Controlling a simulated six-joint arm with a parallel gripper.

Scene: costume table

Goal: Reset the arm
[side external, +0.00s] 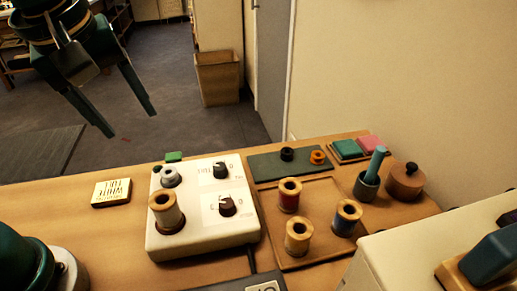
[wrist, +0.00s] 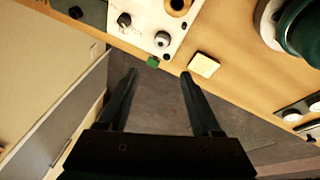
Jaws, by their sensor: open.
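My gripper (side external: 126,112) is at the upper left in the side view, raised above and beyond the far edge of the table. Its two long dark fingers are spread wide with nothing between them. In the wrist view the open fingers (wrist: 158,73) point toward the table's edge, with only floor showing between them. The wooden table (side external: 60,210) bears all the costume items, and none of them touches the gripper.
A white control box (side external: 190,240) with knobs carries a spool (side external: 168,215). A wooden tray (side external: 265,205) holds several thread spools. A cream label block (side external: 111,193) and small green block (side external: 173,156) lie near the far edge. A lidded brown pot (side external: 405,184) stands right.

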